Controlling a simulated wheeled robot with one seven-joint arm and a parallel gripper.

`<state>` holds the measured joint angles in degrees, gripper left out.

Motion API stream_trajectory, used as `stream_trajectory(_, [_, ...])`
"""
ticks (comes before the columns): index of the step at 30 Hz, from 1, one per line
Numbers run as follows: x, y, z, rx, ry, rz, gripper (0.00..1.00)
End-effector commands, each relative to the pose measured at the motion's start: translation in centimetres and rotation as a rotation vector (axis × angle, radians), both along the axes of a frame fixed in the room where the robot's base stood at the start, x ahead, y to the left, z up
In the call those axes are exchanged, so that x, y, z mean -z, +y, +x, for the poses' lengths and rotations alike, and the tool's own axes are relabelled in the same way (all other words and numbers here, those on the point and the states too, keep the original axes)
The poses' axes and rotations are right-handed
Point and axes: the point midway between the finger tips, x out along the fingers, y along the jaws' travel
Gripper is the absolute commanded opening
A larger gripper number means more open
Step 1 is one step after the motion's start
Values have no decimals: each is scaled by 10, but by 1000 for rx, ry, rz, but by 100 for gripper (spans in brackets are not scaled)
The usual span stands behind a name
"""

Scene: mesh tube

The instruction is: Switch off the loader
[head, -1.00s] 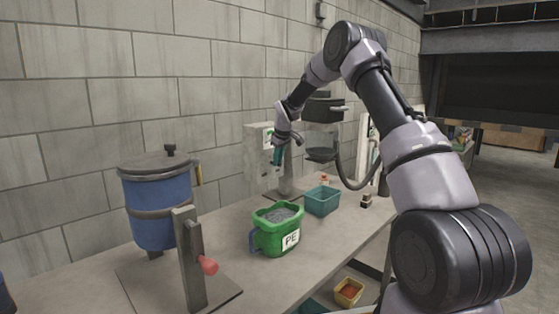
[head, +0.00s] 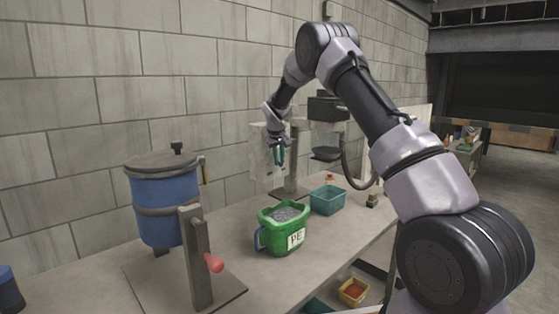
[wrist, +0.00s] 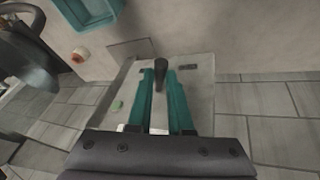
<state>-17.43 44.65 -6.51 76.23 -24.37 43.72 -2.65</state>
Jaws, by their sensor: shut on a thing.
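A light grey box (head: 258,150) stands against the wall at the back of the bench. My gripper (head: 279,158), with teal fingers, is in front of the box and covers part of it. In the wrist view, the box's pale front (wrist: 200,100) carries a dark handle (wrist: 160,70). My teal fingers (wrist: 160,84) are on either side of this handle and shut on it. A green mark (wrist: 117,106) shows on the box left of the fingers. The handle is hidden by my gripper in the head view.
A black unit with a hose (head: 326,107) stands right of the box. On the bench are a teal bin (head: 327,200), a green PE container (head: 284,230), and a blue drum (head: 165,205) behind a post with a red-knobbed lever (head: 213,263). A red button (wrist: 80,55) shows in the wrist view.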

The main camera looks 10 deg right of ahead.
Motion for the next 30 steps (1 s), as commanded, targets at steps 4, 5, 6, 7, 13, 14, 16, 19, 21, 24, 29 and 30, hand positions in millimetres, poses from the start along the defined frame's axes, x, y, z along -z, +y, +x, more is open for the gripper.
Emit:
stream_trajectory(4, [0, 0, 0, 1, 1, 0, 0])
stream_trajectory(5, [0, 0, 0, 1, 1, 0, 0])
stream_trajectory(6, [0, 0, 0, 0, 1, 0, 0])
stream_trajectory(7, [0, 0, 0, 0, 1, 0, 0])
stream_trajectory(13, [0, 0, 0, 0, 0, 1, 48])
stream_trajectory(14, [0, 0, 0, 0, 0, 1, 48])
stream_trajectory(16, [0, 0, 0, -1, 0, 0, 48])
stream_trajectory(19, [0, 0, 0, -1, 0, 0, 48])
stream_trajectory(21, [-3, 1, -1, -1, -1, 1, 48])
stream_trajectory(24, [-13, 2, -5, -2, -2, 1, 48])
stream_trajectory(29, [-42, 7, -18, -2, -3, 1, 48])
stream_trajectory(30, [-49, 8, -22, -3, -2, 1, 48])
